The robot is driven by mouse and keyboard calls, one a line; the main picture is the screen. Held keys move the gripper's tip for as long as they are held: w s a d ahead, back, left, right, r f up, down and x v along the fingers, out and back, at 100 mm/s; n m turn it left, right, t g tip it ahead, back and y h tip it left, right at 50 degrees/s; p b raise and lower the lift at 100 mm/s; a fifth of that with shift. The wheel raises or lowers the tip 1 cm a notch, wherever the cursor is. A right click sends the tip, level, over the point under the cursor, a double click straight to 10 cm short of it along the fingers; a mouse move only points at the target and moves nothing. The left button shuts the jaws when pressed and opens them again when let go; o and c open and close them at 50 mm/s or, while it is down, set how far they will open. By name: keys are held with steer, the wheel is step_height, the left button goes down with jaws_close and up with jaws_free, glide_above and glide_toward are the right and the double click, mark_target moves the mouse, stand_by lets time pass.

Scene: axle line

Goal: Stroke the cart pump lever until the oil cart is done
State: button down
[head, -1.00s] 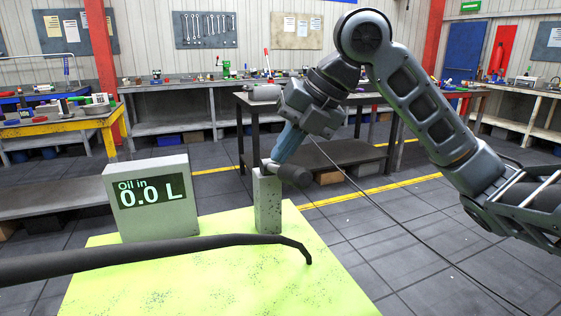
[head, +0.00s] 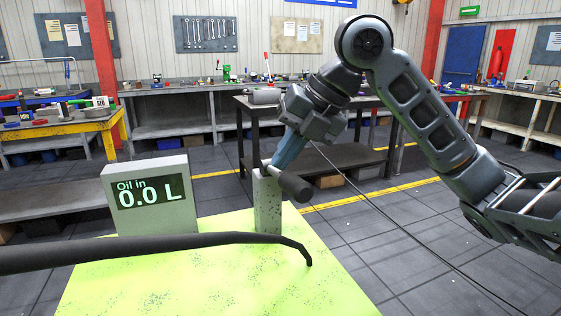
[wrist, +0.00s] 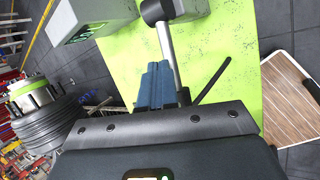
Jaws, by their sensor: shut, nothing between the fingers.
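The oil cart's yellow-green top (head: 200,285) carries a grey display box (head: 150,196) reading "Oil in 0.0 L". A grey post (head: 267,207) stands right of the box. The pump lever with its dark cylindrical end (head: 295,187) is at the post's top, tilted down to the right. In the wrist view the lever's pale rod (wrist: 168,45) runs beside my fingers. My gripper (head: 288,152) has blue fingers, shut and empty, just above the lever; they also show in the wrist view (wrist: 157,86). I cannot tell whether they touch it.
A thick dark bar (head: 150,247) with a bent end crosses the front of the cart top. A dark table (head: 330,160) stands behind my gripper, and a yellow bench (head: 62,127) is at the left. Floor at the right (head: 430,235) is open, apart from a thin cable.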

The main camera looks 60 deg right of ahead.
steer(key=shift+s+a+f+b, duration=0.1)
steer(key=shift+s+f+b, duration=0.05)
steer(key=shift+f+b, duration=0.3)
steer(key=shift+s+a+f+b, duration=0.1)
steer(key=shift+f+b, duration=0.3)
steer(key=shift+f, duration=0.05)
stand_by(0.8)
steer(key=shift+r, duration=0.15)
stand_by(0.3)
steer(key=shift+w+d+r+p, duration=0.15)
steer(key=shift+w+r+p, duration=0.1)
steer(key=shift+r+p, duration=0.45)
steer(key=shift+w+d+r+p, duration=0.25)
steer(key=shift+r+p, duration=0.2)
steer(key=shift+r, duration=0.45)
steer(key=shift+w+d+r+p, duration=0.1)
steer(key=shift+w+r+p, duration=0.15)
steer(key=shift+r+p, duration=0.45)
steer(key=shift+r, duration=0.1)
steer(key=shift+w+d+r+p, duration=0.2)
steer(key=shift+r+p, duration=0.25)
steer(key=shift+r, duration=0.35)
steer(key=shift+w+d+r+p, duration=0.1)
steer(key=shift+w+r+p, duration=0.15)
steer(key=shift+r+p, duration=0.4)
steer(key=shift+w+d+r+p, duration=0.2)
steer(key=shift+r+p, duration=0.1)
steer(key=shift+r, duration=0.6)
stand_by(1.1)
